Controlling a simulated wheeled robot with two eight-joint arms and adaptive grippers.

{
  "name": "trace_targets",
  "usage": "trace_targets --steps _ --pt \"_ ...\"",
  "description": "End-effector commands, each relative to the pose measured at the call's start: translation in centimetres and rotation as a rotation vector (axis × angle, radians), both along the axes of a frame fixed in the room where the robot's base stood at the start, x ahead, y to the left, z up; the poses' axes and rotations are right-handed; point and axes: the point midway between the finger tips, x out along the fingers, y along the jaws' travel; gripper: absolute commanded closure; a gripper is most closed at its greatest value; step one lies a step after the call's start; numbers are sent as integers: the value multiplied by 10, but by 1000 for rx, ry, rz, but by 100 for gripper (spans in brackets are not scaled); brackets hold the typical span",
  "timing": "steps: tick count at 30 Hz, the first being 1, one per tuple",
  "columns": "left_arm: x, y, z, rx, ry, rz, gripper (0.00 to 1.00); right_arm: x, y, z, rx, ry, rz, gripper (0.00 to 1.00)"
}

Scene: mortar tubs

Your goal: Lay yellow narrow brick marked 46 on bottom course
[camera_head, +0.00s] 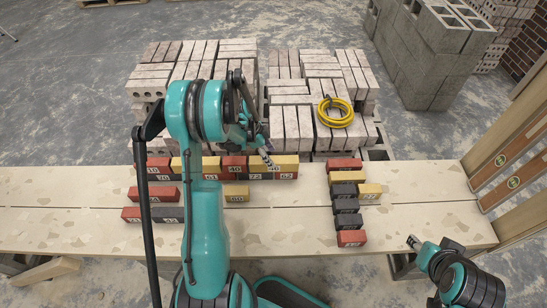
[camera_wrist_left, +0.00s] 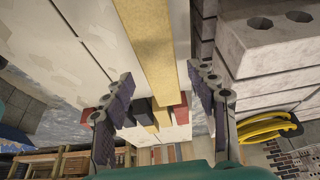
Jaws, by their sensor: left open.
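A long yellow narrow brick (camera_head: 286,160) lies at the right end of the back brick row on the plank bench; its mark looks like 46 but is small and partly blocked. My left gripper (camera_head: 263,152) is open just above this row, its fingertips close to the yellow brick. In the left wrist view, a yellow brick (camera_wrist_left: 148,45) runs lengthwise between the open fingers of my left gripper (camera_wrist_left: 160,105); contact cannot be told. My right gripper (camera_head: 413,242) is at the lower right, away from the bricks, and its jaws cannot be made out.
The bench (camera_head: 430,205) has free room at its right. A column of red, dark and yellow bricks (camera_head: 346,205) stands right of centre. Pale brick stacks (camera_head: 290,90) with a coiled yellow hose (camera_head: 335,112) stand behind. Short brick rows (camera_head: 150,214) lie at left.

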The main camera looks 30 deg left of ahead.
Motion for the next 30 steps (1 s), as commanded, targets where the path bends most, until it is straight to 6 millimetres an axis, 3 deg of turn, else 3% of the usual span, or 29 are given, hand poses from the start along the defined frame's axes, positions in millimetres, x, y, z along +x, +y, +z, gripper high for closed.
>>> trace_targets --steps 1,6,12,16,23,30 --pt "-3 4 16 0 0 3 42 0 0 9 0 0 0 60" --pt "-10 16 49 0 0 2 42 0 0 22 0 0 0 60" --pt "-15 25 72 0 0 1 42 0 0 30 0 0 0 60" --pt "-17 21 85 7 4 22 42 0 0 30 0 0 0 60" --pt "-34 -32 149 60 21 236 42 0 0 30 0 0 0 60" --pt "-81 -96 211 82 -27 544 42 0 0 30 0 0 0 60"
